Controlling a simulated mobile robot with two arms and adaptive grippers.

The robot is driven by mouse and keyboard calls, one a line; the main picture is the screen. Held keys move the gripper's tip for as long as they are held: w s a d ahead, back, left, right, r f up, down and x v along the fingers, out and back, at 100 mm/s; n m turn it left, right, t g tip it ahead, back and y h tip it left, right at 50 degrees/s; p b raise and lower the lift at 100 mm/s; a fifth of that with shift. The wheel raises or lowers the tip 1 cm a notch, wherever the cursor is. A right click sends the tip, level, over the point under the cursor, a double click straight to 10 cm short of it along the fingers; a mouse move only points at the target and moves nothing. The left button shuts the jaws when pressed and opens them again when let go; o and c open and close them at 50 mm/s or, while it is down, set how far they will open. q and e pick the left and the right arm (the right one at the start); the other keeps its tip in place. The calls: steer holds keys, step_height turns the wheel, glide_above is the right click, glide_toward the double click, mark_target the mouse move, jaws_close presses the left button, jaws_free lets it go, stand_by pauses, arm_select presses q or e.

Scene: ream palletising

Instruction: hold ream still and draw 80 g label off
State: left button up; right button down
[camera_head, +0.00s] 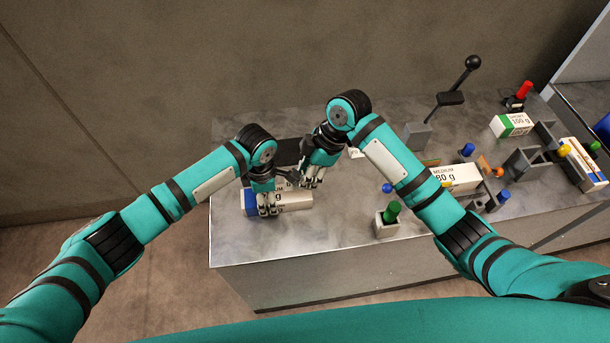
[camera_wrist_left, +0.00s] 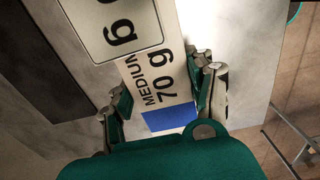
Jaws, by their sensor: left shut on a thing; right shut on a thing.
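The white ream (camera_head: 295,198) with a blue end lies near the front left of the steel bench. In the left wrist view the ream (camera_wrist_left: 165,78) shows "MEDIUM 70 g" printed beside its blue end. My left gripper (camera_head: 268,209) is shut on the ream near the blue end, with fingers on both its sides. A white, black-bordered label (camera_wrist_left: 115,25) overlaps the ream's far part in that view; a "g" and part of a digit show. My right gripper (camera_head: 310,184) is shut close beside the ream's far right edge; the label in its fingers is hard to make out.
A dark flat pad (camera_head: 287,150) lies behind the grippers. A green-knobbed block (camera_head: 392,213) stands right of the ream near the front edge. A ream marked 80 g (camera_head: 458,179), a green-ended 100 g ream (camera_head: 512,124) and grey fixtures (camera_head: 528,163) crowd the right side.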

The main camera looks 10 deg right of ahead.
steer(key=shift+r, duration=0.35)
steer(key=shift+r, duration=0.15)
